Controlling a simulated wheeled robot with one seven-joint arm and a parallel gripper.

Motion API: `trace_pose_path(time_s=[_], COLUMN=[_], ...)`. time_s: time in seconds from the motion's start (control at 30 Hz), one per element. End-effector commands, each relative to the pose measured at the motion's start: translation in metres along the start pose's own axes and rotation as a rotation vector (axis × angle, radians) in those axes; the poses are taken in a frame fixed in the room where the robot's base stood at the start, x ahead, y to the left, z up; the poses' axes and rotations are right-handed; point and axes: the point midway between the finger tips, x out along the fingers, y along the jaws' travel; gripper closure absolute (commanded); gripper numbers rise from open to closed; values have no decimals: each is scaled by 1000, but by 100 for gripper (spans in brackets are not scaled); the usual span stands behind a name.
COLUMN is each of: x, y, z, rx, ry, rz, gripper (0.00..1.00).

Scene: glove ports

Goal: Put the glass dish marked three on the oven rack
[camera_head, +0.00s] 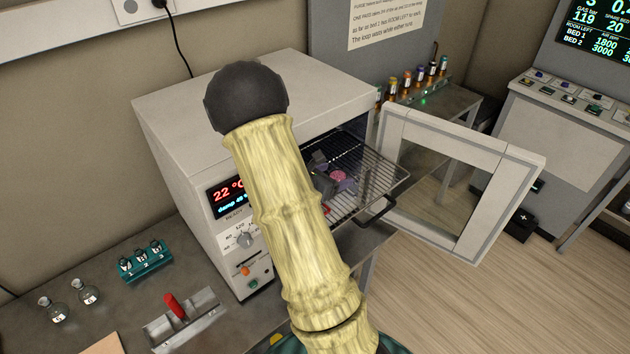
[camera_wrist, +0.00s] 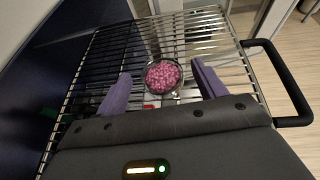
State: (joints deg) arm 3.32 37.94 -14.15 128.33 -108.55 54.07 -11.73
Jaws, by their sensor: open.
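A small round glass dish (camera_wrist: 163,76) filled with pink granules sits on the wire oven rack (camera_wrist: 210,46). In the head view the dish (camera_head: 343,178) shows as a pink patch on the pulled-out rack (camera_head: 378,182). No number can be read on it. My gripper (camera_wrist: 160,80) is open, with its purple fingers apart on either side of the dish; a gap shows at each side. In the head view my gripper (camera_head: 322,180) is low over the rack, partly hidden by my arm. The oven (camera_head: 175,125) stands open and its display reads 22 °C.
The open oven door (camera_head: 485,160) stands to the right. A black rack handle (camera_wrist: 285,80) is at the front right. On the left bench are a teal holder (camera_head: 146,262) numbered 1 to 3, two flasks (camera_head: 85,291) and a metal tray (camera_head: 185,318) with a red handle.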

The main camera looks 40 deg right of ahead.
Motion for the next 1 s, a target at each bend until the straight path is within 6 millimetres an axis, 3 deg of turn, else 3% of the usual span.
trace_pose_path(time_s=[0.5, 0.67, 1.0], x=[-96, -108, -108], y=[1, 0, 0], z=[-2, -1, -1], rx=[1, 0, -1], ry=[1, 1, 1], rz=[5, 2, 0], gripper=[30, 30, 30])
